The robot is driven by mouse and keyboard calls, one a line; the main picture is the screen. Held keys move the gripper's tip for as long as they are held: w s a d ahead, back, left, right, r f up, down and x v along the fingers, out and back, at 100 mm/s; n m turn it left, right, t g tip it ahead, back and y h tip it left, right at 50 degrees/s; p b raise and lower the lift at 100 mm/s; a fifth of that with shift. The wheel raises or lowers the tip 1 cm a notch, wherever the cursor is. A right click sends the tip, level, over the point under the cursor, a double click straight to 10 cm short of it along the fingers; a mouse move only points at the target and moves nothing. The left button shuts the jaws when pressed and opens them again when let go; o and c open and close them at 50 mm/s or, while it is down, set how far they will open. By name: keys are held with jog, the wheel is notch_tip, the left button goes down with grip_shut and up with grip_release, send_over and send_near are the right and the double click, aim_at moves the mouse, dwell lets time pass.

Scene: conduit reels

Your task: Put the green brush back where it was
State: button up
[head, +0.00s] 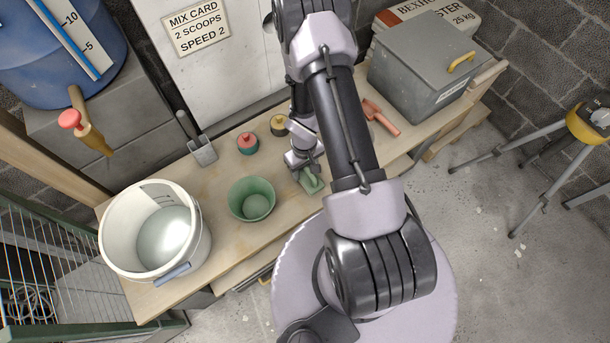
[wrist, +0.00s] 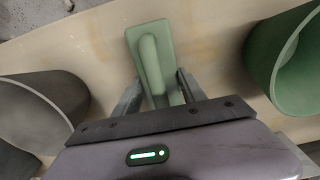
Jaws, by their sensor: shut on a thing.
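The green brush (head: 312,183) is at my gripper (head: 306,168), near the front edge of the wooden bench. In the wrist view the brush (wrist: 150,50) is a pale green flat block with a raised rounded handle. My gripper (wrist: 158,92) is shut on it there, with one finger on each side of its near end. I cannot tell whether the brush touches the bench or is just above it. A green pot (head: 251,199) stands to its left in the head view, apart from it; the pot also shows in the wrist view (wrist: 285,55).
A white bucket (head: 112,245) with liquid, a red-topped pot (head: 247,143), a yellow-topped pot (head: 278,125) and a grey holder (head: 203,151) share the bench (head: 225,164). A grey lidded box (head: 425,75) stands at right. A grey round container (wrist: 40,110) is close by in the wrist view.

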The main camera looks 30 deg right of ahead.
jog(key=shift+f+p, duration=0.1)
jog(key=shift+p, duration=0.2)
jog(key=shift+c, duration=0.6)
jog(key=shift+f, duration=0.2)
jog(key=o, duration=1.4)
jog(key=shift+d, duration=0.1)
jog(key=shift+r, duration=0.1)
